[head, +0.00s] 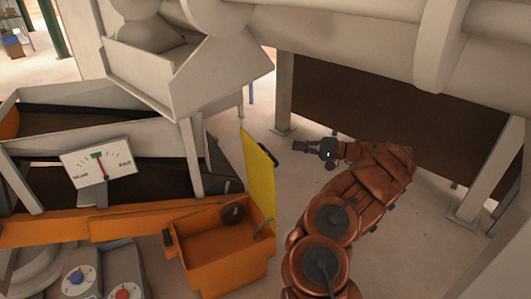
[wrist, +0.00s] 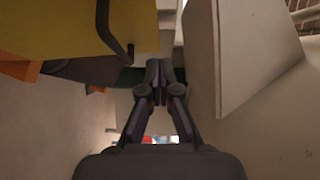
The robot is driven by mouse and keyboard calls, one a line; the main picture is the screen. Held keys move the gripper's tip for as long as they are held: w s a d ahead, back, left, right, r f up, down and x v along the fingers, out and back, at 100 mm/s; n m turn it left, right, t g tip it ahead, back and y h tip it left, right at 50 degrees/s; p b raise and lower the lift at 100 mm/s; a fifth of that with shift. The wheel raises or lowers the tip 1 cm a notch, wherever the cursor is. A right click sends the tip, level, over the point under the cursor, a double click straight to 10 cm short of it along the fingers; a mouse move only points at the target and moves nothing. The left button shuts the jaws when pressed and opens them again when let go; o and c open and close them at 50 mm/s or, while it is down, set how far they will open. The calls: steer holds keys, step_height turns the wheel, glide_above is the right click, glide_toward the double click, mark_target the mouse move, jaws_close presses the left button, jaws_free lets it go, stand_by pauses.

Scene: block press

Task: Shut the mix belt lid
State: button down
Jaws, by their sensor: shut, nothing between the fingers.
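The mix belt lid (head: 258,175) is a yellow panel standing open, roughly upright, at the right side of an orange box (head: 226,262). A dark handle (head: 267,155) is on the lid's right face, near its top. My gripper (head: 298,146) is shut and empty, to the right of the lid and apart from it, pointing left. In the wrist view the lid (wrist: 60,22) fills the upper left, with its handle (wrist: 115,30) hanging beside it. The closed fingertips (wrist: 159,68) are right of and below the handle there.
A pale hopper (head: 150,75) hangs above the belt on the left. A gauge (head: 98,163) and a knob panel (head: 95,285) stand left of the box. A support post (head: 284,95) is behind my gripper. Floor right of the lid is clear around my arm.

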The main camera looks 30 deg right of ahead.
steer(key=f+b+x, duration=0.1)
steer(key=x, duration=1)
steer(key=shift+s+a+f+t+h, duration=0.3)
steer(key=shift+s+f+h, duration=0.05)
steer(key=shift+f+h, duration=0.05)
stand_by(0.4)
